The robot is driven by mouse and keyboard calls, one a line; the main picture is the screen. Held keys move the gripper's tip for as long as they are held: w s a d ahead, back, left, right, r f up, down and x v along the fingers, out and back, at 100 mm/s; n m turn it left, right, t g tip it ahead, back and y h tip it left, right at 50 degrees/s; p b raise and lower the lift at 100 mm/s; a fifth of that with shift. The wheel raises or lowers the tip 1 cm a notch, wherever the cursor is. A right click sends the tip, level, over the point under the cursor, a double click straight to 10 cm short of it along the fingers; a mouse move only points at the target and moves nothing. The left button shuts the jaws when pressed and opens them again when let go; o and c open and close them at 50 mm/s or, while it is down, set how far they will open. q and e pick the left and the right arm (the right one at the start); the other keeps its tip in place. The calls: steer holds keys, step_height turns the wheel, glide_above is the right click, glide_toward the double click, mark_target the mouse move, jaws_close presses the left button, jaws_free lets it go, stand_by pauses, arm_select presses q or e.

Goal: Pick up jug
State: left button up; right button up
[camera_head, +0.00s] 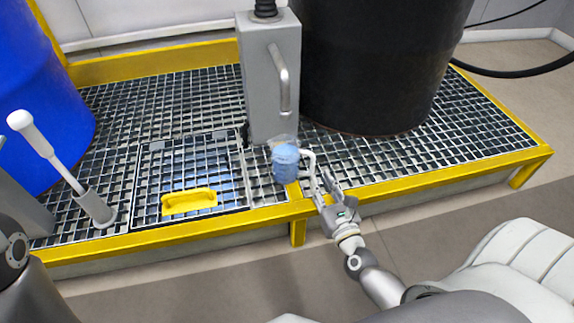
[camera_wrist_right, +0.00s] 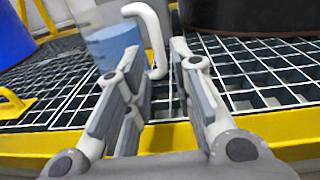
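The jug (camera_head: 286,165) stands on the grated platform near its yellow front edge, in front of the grey metal box. It looks clear with blue liquid and has a white handle on its right side. In the right wrist view the jug (camera_wrist_right: 115,45) is ahead, left of centre, its lower part partly covered by a finger. My right gripper (camera_head: 322,184) is just right of the handle, open and empty. In the right wrist view its fingers (camera_wrist_right: 158,62) are spread, with the handle beyond the gap between them. My left gripper is not in view.
The grey box (camera_head: 256,85) with a bar handle stands close behind the jug. A black drum (camera_head: 375,65) is behind right, a blue drum (camera_head: 40,100) at left. A yellow-handled hatch (camera_head: 190,201) and a white-knobbed lever (camera_head: 50,150) are left. Grating (camera_head: 450,150) at right is clear.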

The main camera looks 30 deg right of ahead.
mark_target(313, 167)
steer(key=shift+w+d+r+b, duration=0.1)
steer(key=shift+w+d+b, duration=0.1)
steer(key=shift+w, duration=0.95)
steer(key=shift+w+d+b, duration=0.15)
steer(key=shift+w, duration=1)
steer(key=shift+w+d+r+b, duration=0.1)
steer(key=shift+w+d+b, duration=0.1)
steer(key=shift+w, duration=0.95)
jaws_close()
steer(key=shift+r, duration=0.1)
